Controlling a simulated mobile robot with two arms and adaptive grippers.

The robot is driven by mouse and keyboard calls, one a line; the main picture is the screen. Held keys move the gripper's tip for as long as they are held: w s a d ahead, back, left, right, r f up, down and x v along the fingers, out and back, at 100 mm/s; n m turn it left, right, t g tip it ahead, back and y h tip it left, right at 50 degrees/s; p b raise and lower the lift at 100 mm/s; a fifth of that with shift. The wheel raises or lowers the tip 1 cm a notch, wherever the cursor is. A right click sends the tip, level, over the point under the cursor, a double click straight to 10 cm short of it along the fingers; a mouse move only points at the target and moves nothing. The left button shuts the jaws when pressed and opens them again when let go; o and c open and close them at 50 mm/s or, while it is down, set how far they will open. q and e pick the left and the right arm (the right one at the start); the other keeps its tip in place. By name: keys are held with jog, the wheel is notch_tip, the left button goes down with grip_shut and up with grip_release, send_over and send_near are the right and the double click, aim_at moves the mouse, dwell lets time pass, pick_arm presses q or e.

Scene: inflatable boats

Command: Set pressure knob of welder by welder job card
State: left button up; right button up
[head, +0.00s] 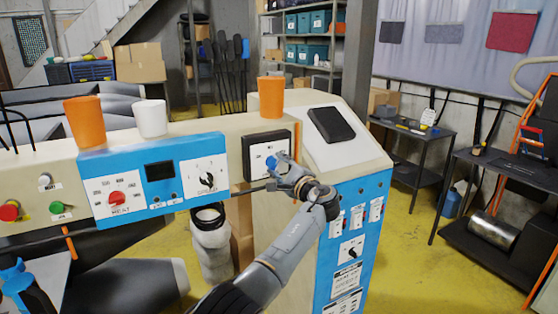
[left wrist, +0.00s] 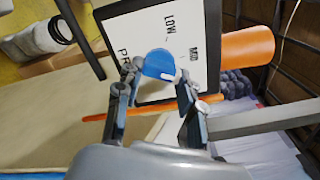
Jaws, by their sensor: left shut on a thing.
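The welder's pressure panel (head: 252,160) is a white plate in a black frame on the cream housing. Its blue knob (head: 271,163) is partly covered by my left gripper (head: 284,172). In the left wrist view, the gripper's two fingers (left wrist: 158,92) are closed on either side of the blue knob (left wrist: 158,63). LOW and what looks like MED are printed around it; part of the plate is hidden by a finger. A white mark shows at the knob's lower right, but I cannot tell which setting it points to. I see no readable job card. My right gripper is not in view.
A blue panel (head: 130,210) with a red heat knob (head: 117,198) and a black-pointer dial (head: 208,181) lies left. Orange cups (head: 271,97) and a white cup (head: 150,118) stand on top. A blue cabinet front (head: 352,220) with switches is right of my arm.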

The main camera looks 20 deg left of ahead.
pick_arm(q)
jog(key=m+p, duration=0.2)
jog(key=m, duration=0.2)
jog(key=shift+a+r+p, duration=0.1)
jog(key=shift+p, duration=0.2)
jog(key=shift+m+p, duration=0.55)
jog(key=shift+m, duration=0.35)
jog(key=o, duration=1.2)
jog(key=shift+f, duration=0.2)
jog(key=shift+c, duration=0.2)
jog(key=shift+s, duration=0.1)
jog(key=v, duration=1.1)
jog(key=shift+s+d, duration=0.25)
jog(key=shift+d, duration=0.05)
